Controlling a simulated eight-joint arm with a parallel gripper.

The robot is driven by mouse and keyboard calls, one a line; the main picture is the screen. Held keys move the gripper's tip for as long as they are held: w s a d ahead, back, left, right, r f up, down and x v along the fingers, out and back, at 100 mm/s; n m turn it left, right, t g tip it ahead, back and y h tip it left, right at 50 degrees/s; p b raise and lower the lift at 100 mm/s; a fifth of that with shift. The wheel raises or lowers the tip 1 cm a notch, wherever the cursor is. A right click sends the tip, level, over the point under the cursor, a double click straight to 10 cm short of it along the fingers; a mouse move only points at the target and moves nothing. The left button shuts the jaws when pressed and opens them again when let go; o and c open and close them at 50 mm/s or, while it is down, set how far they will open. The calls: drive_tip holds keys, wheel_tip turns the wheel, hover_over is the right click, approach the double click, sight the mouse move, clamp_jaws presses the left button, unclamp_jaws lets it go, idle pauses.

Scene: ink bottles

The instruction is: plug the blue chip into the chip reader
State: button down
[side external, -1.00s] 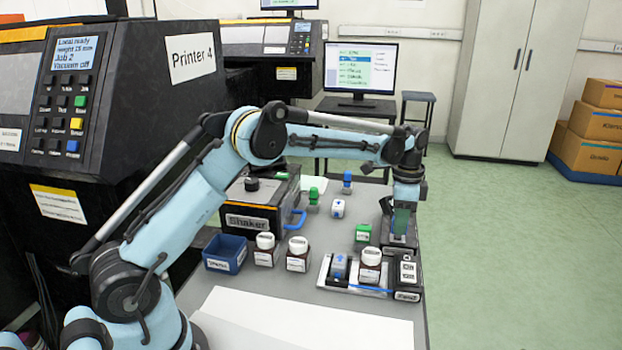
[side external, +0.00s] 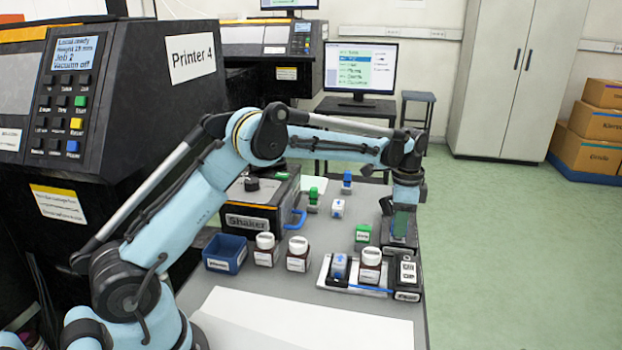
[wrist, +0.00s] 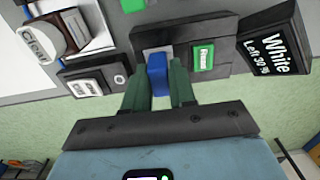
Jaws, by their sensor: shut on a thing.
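The blue chip (wrist: 157,76) is between the green fingers of my gripper (wrist: 158,88) in the wrist view. My gripper is shut on it. The chip's far end overlaps the pale grey socket area of the dark chip reader (wrist: 226,30). I cannot tell whether the chip is in the socket or just above it. In the side view my gripper (side external: 404,218) points down over the reader (side external: 401,243) at the table's right edge. The chip is hidden there by the fingers.
A green-labelled piece (wrist: 203,57) sits on the reader beside the socket. A sign reading "White" (wrist: 276,41) stands to its right. A tray (side external: 325,272) with a bottle (side external: 370,266), a green block (side external: 362,234) and a shaker (side external: 262,208) are nearby. White paper covers the table front.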

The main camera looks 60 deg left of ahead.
drive_tip(key=shift+f, duration=0.3)
idle(0.4)
drive_tip(key=shift+c, duration=2.3)
unclamp_jaws()
drive_tip(key=shift+r, duration=0.1)
drive_tip(key=shift+r, duration=3.45)
